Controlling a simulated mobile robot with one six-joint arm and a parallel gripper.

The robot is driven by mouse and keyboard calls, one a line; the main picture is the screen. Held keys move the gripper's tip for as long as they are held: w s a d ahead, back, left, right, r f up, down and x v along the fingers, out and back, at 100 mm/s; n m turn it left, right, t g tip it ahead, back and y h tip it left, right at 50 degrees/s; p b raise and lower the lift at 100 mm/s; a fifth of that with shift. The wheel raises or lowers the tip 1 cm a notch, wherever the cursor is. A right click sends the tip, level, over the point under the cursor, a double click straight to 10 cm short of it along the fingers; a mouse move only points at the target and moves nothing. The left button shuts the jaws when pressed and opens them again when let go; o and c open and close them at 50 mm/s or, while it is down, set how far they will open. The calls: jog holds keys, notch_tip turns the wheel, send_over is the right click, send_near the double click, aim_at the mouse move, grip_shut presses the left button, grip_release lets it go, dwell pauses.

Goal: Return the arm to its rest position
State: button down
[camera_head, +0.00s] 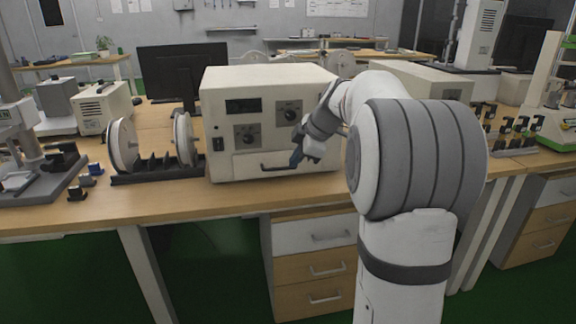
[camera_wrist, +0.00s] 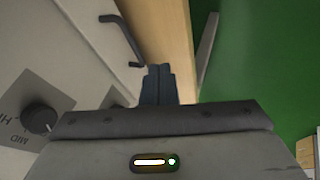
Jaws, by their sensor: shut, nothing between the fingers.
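My white and grey arm reaches from the right over the bench in the head view. My gripper (camera_head: 296,158) is in front of the lower right of a beige box-shaped machine (camera_head: 225,100), near its dark handle (camera_head: 270,167). In the wrist view my gripper's dark fingers (camera_wrist: 158,84) are together, with nothing between them. The handle (camera_wrist: 122,38) shows just to the upper left of the fingertips, and they look apart from it. The machine's front with a black knob (camera_wrist: 38,117) fills the left of the wrist view.
The wooden bench (camera_head: 190,192) runs across the scene, with drawers (camera_head: 310,268) below. Left of the machine stand a rack with white reels (camera_head: 123,145) and a monitor (camera_head: 183,72). Another beige machine (camera_head: 420,80) is behind my arm. Green floor shows in front of the bench.

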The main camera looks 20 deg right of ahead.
jog(key=s+a+r+m+p, duration=0.3)
jog(key=s+r+p, duration=0.4)
jog(key=s+r, duration=0.15)
jog(key=s+a+r+m+g+h+p, duration=0.1)
jog(key=s+a+m+p, duration=0.1)
jog(key=s+m+p, duration=0.2)
jog(key=s+a+r+m+g+h+p, duration=0.1)
jog(key=s+a+r+m+p, duration=0.1)
jog(key=s+p, duration=0.6)
jog(key=s+a+r+m+g+h+p, duration=0.1)
jog(key=s+m+p, duration=0.4)
jog(key=s, duration=0.5)
jog(key=a+r+m, duration=0.1)
jog(key=a, duration=0.1)
jog(key=shift+s+a+p, duration=0.4)
